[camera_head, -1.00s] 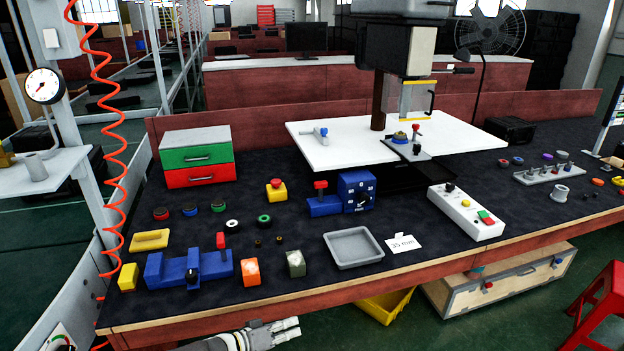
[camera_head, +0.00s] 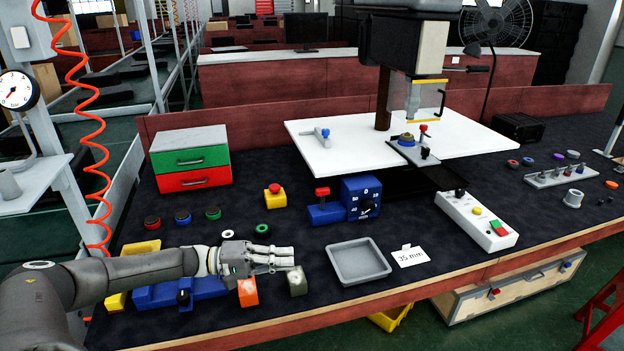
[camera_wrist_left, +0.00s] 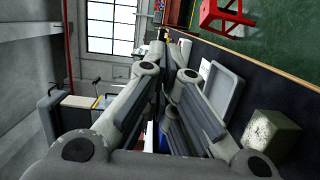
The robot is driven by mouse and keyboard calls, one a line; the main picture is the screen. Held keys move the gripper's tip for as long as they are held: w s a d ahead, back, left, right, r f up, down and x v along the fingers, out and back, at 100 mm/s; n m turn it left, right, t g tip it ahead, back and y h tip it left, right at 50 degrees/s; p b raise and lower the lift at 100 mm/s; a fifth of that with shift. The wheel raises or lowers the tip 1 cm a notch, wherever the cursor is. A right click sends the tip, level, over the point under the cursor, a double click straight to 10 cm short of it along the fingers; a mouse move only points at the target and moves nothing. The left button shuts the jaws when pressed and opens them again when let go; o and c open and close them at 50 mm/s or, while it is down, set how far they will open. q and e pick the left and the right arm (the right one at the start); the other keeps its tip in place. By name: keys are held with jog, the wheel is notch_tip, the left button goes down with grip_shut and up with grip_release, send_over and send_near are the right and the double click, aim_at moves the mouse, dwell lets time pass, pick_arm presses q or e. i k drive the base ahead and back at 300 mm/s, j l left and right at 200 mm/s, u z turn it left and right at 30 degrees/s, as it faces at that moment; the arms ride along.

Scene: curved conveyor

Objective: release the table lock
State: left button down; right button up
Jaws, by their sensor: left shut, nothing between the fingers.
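The drill-press table (camera_head: 325,155) is a white plate at the bench's back middle. A small grey lever with a blue knob (camera_head: 325,133) sits on its left part. A grey fixture (camera_head: 412,151) on its front edge has a blue-ringed piece, a red knob (camera_head: 423,129) and a black knob (camera_head: 426,153). I cannot tell which one is the table lock. My left gripper (camera_head: 292,259) is shut and empty above the front left of the bench, well short of the white table. Its fingers also show in the left wrist view (camera_wrist_left: 180,75). My right gripper is out of view.
Below my gripper lie a blue vise (camera_head: 205,288), an orange block (camera_head: 248,292) and a grey-green block (camera_head: 297,281). A grey tray (camera_head: 360,281) and a white control box (camera_head: 470,212) stand to the right. A blue dial block (camera_head: 360,197) stands behind. The press head (camera_head: 405,45) overhangs the table.

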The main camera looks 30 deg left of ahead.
aim_at(322, 192)
jog(key=i+j, duration=1.35)
jog(key=j, duration=0.1)
